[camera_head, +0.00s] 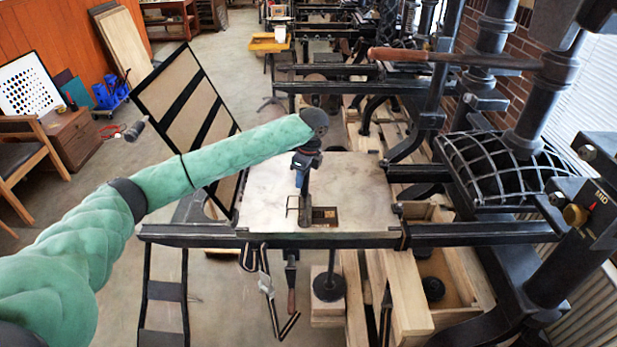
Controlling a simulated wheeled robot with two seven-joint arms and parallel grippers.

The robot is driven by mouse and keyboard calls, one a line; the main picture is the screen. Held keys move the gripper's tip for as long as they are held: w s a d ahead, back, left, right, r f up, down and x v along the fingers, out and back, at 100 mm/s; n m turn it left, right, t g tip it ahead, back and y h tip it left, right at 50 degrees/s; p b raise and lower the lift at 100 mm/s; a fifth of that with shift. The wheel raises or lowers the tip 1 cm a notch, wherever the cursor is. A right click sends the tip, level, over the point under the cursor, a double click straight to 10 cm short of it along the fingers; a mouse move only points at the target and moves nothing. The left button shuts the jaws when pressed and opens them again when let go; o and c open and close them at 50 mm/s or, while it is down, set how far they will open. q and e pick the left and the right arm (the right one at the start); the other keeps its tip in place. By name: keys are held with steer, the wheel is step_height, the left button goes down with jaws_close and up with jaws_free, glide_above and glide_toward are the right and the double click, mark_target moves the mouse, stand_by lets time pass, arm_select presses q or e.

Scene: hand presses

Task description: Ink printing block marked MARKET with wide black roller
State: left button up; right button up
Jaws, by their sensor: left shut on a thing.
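My left arm comes in from the left in a green sleeve. Its gripper (304,205) points down over the pale flat bed (362,185) of the nearest press. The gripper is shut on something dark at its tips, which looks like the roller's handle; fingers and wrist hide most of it. Right by the tips, near the bed's front edge, lies a small brown and dark block (327,216). Its lettering is too small to read. I cannot tell whether the held thing touches the block. My right gripper is not in view.
A tilted frame (180,95) with dark bars stands up left of the bed. A dark rail (200,233) runs along the bed's front. The press's column and curved grid (515,165) stand to the right. Most of the bed around the block is clear.

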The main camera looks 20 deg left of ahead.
arm_select(q)
steer(key=w+d, duration=0.2)
steer(key=d, duration=0.4)
steer(key=shift+d, duration=0.15)
stand_by(0.8)
steer(key=shift+d, duration=0.1)
steer(key=shift+s+a+r, duration=0.1)
steer(key=shift+s+a, duration=0.2)
steer(key=shift+a, duration=0.6)
steer(key=shift+s+a, duration=0.3)
steer(key=shift+a, duration=0.7)
steer(key=shift+s+a, duration=0.25)
steer(key=shift+a, duration=0.5)
steer(key=shift+s+a, duration=0.2)
steer(key=shift+a, duration=0.55)
